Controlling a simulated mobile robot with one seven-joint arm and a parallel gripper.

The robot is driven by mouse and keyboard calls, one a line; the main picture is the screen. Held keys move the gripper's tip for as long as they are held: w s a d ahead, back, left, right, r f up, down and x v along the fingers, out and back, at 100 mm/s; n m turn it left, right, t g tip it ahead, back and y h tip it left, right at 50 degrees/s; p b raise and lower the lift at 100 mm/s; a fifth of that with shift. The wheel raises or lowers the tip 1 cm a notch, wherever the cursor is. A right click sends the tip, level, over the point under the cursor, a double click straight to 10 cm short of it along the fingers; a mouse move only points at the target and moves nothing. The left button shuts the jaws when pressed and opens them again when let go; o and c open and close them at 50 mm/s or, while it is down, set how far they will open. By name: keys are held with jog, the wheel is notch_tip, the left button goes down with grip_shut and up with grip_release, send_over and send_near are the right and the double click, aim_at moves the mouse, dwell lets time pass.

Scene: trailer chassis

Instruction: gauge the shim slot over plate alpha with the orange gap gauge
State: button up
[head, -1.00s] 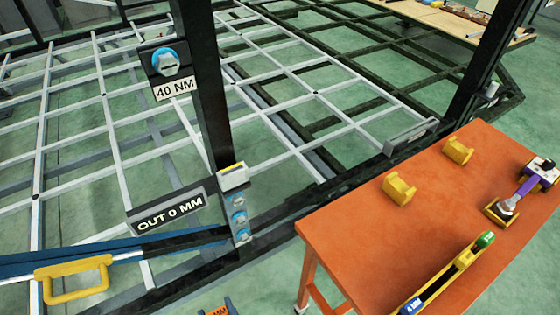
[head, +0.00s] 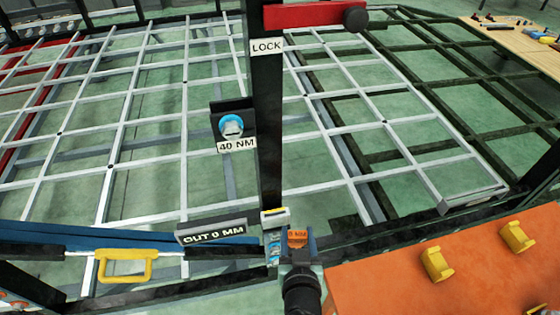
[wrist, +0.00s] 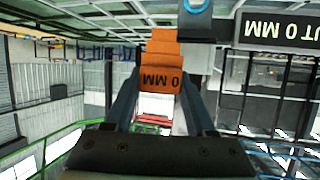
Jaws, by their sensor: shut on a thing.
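My gripper (head: 300,262) is shut on the orange gap gauge (head: 298,238), in front of the dark post's foot. In the wrist view, my gripper (wrist: 160,82) holds the orange gauge (wrist: 161,54) between both fingers, its marked face towards the camera. Beside it on the post is a bolted plate (head: 273,247) with blue-ringed bolts, under a pale cap with a yellow stripe (head: 275,215). No name shows on the plate, so I cannot tell if it is plate alpha. The shim slot is not clearly visible. I cannot tell whether the gauge touches the plate.
The OUT 0 MM sign (head: 212,233) stands left of the gauge; it also shows in the wrist view (wrist: 277,29). A yellow handle (head: 124,266) is farther left. The 40 NM bolt (head: 232,125) and red lock lever (head: 312,16) are above. An orange table (head: 400,290) with yellow holders is at right.

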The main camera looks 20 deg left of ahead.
aim_at(271, 176)
jog(key=w+a+r+n+y+p, duration=0.1)
jog(key=a+r, duration=0.1)
jog(key=r, duration=0.1)
jog(key=w+a+r+n+g+p, duration=0.1)
jog(key=w+a+r+p, duration=0.1)
jog(key=r, duration=0.2)
jog(key=w+a+r+y+p, duration=0.1)
jog(key=a+r, duration=0.2)
jog(key=shift+w+r+n+y+p, duration=0.25)
jog(key=shift+r+n+y+p, duration=0.05)
jog(key=shift+n+p, duration=0.1)
jog(key=shift+f+b, duration=0.2)
jog(key=shift+b, duration=0.2)
notch_tip(271, 176, down, 5)
jog(key=b, duration=0.5)
jog(key=shift+f+b, duration=0.1)
jog(key=shift+b, duration=0.3)
jog(key=shift+f+b, duration=1.5)
jog(key=shift+b, duration=0.6)
dwell(0.8)
jog(key=shift+r, duration=0.1)
dwell(1.0)
jog(key=shift+r+p, duration=3.1)
jog(key=shift+r, duration=0.85)
